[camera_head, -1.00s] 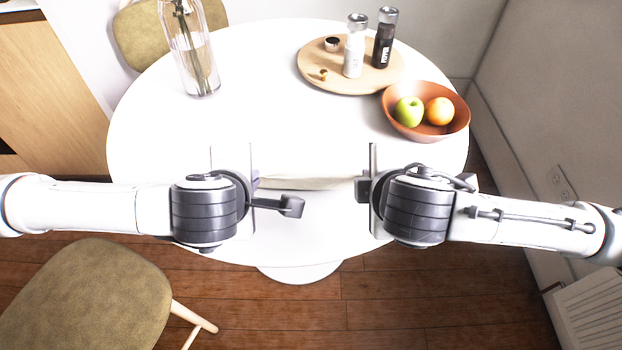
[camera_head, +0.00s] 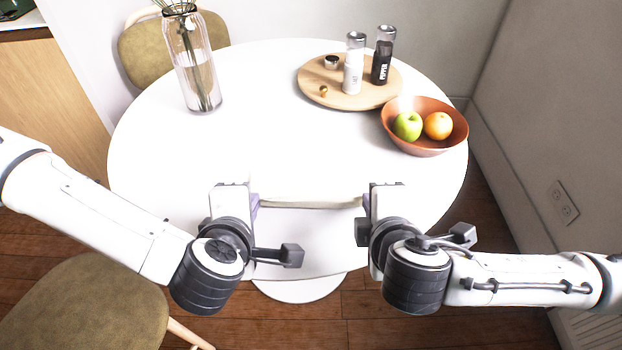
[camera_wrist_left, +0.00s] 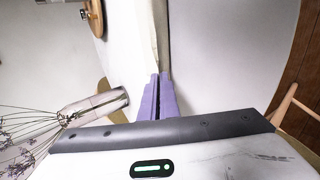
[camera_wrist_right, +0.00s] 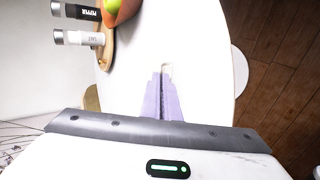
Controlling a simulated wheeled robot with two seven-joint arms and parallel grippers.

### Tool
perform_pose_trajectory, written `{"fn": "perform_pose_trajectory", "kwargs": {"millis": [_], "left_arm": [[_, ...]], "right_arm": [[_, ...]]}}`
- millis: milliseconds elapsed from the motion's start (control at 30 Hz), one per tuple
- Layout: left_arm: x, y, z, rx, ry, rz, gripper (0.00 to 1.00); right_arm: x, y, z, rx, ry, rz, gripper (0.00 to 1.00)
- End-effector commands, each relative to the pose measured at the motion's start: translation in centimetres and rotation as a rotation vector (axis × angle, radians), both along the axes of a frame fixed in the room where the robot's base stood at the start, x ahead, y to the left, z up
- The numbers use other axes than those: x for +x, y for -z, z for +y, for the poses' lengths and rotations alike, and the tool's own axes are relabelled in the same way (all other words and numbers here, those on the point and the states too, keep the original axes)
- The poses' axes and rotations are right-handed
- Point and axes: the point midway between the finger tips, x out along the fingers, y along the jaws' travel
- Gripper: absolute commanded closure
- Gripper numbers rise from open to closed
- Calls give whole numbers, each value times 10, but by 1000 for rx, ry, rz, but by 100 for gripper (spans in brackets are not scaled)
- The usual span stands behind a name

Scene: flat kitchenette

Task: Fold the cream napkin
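The cream napkin (camera_head: 310,201) shows in the head view as a pale band stretched between my two grippers, above the front part of the white table. In the left wrist view it is a cream strip (camera_wrist_left: 163,35) running away from the fingertips. My left gripper (camera_head: 257,201) is at its left end, with lavender fingers (camera_wrist_left: 159,76) closed on it. My right gripper (camera_head: 364,203) is at its right end; its fingers (camera_wrist_right: 162,73) are closed together with a small cream bit between their tips. How far the napkin hangs down is hard to tell against the white table.
The round white table (camera_head: 240,140) is clear in its middle. A glass vase (camera_head: 197,75) stands at the back left. A wooden tray (camera_head: 325,92) with salt and pepper mills is at the back right, next to a brown fruit bowl (camera_head: 425,145). A chair (camera_head: 85,305) stands front left.

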Motion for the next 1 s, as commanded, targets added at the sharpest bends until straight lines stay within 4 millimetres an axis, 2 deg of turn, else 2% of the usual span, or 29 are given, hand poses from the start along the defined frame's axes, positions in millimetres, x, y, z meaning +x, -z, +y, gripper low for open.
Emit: {"fn": "perform_pose_trajectory", "kwargs": {"millis": [100, 300, 667, 1000], "left_arm": [[0, 0, 0, 0, 0, 1, 100], [0, 0, 0, 0, 0, 1, 66], [-1, -2, 0, 0, 0, 2, 66], [-19, -51, 0, -1, 2, 0, 66]], "right_arm": [[0, 0, 0, 0, 0, 1, 100], [0, 0, 0, 0, 0, 1, 66], [-1, -2, 0, 1, -1, 3, 66], [-19, -51, 1, 3, -3, 0, 66]]}}
